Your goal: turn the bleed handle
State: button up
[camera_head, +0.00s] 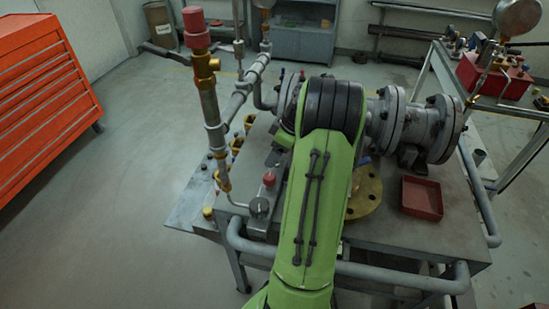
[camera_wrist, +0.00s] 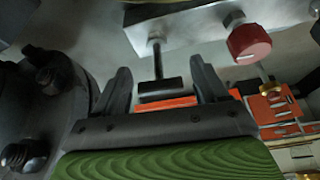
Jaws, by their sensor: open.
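In the wrist view my gripper (camera_wrist: 160,66) is open. A dark T-shaped handle (camera_wrist: 158,86) on a thin stem shows between its two fingers, with a gap to each finger. I take it to be the bleed handle. The stem comes out of a pale metal block (camera_wrist: 190,30). A red round knob (camera_wrist: 250,43) sits on the same block, right of the fingers. Whether the handle lies fully within finger depth I cannot tell. In the head view my green arm hides the gripper and the handle; the red knob (camera_head: 269,179) shows left of the arm.
A dark bolted flange (camera_wrist: 45,100) is close to the left finger. On the bench (camera_head: 400,250) are flanged pipework (camera_head: 400,125), a brass flange (camera_head: 366,195) and a red tray (camera_head: 421,198). An upright pipe with a red cap (camera_head: 196,27) stands left. Orange drawers (camera_head: 45,85) stand far left.

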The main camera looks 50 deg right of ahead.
jog(key=shift+w+f, duration=0.2)
jog(key=shift+f, duration=0.3)
jog(key=shift+r, duration=0.1)
jog(key=c, duration=1.1)
jog(key=shift+o, duration=0.2)
